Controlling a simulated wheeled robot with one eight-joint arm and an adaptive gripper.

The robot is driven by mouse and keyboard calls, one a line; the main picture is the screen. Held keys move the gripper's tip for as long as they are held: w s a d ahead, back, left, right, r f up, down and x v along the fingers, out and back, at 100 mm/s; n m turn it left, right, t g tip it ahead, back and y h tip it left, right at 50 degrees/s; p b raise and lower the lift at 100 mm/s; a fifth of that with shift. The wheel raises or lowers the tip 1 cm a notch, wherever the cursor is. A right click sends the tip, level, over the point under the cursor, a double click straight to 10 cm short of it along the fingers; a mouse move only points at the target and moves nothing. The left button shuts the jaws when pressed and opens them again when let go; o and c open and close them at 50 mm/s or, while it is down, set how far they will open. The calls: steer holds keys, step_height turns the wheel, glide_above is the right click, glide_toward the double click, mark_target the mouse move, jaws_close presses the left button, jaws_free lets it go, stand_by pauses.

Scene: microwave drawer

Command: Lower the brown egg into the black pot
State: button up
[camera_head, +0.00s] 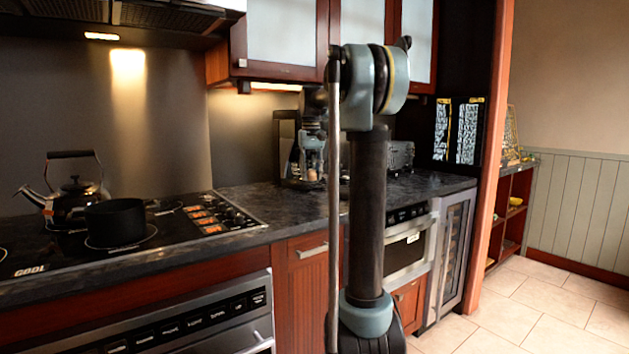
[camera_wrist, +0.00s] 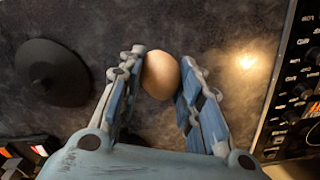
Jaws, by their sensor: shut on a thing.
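The brown egg (camera_wrist: 160,75) sits between the two fingers of my gripper (camera_wrist: 158,82) in the wrist view, and the fingers are shut on it. In the head view my gripper (camera_head: 312,160) hangs over the dark counter at the back, with the egg (camera_head: 312,176) small at its fingertips. The black pot (camera_head: 115,222) stands upright on the cooktop at the left, well to the left of my gripper. Its inside is mostly hidden from this low angle. I cannot make out the pot in the wrist view.
A kettle (camera_head: 76,194) stands just behind the pot. The cooktop knobs (camera_head: 228,212) lie between pot and gripper; they also show in the wrist view (camera_wrist: 300,90). A dark round disc (camera_wrist: 52,72) lies on the counter. A range hood (camera_head: 130,14) hangs above the cooktop.

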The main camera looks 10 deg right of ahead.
steer(key=s+a+r, duration=0.2)
steer(key=s+a, duration=0.1)
steer(key=a, duration=0.6)
steer(key=s+a+r, duration=0.1)
steer(key=s+a, duration=0.2)
steer(key=a, duration=0.6)
steer(key=s+a+r, duration=0.2)
steer(key=s+a, duration=0.1)
steer(key=a, duration=0.6)
steer(key=shift+s+a+r, duration=0.15)
steer(key=shift+a+r, duration=0.15)
steer(key=shift+r, duration=0.05)
steer(key=s+a, duration=0.3)
steer(key=a, duration=0.6)
steer(key=s+a+f, duration=0.1)
steer(key=s+a, duration=0.2)
steer(key=a, duration=0.6)
steer(key=s+a, duration=0.3)
steer(key=a, duration=0.7)
steer(key=shift+s+f, duration=0.15)
steer(key=shift+f, duration=0.25)
steer(key=shift+s+a, duration=0.15)
steer(key=shift+a, duration=0.25)
steer(key=shift+f, duration=0.1)
steer(key=shift+f, duration=4.05)
steer(key=o, duration=0.7)
steer(key=shift+o, duration=0.2)
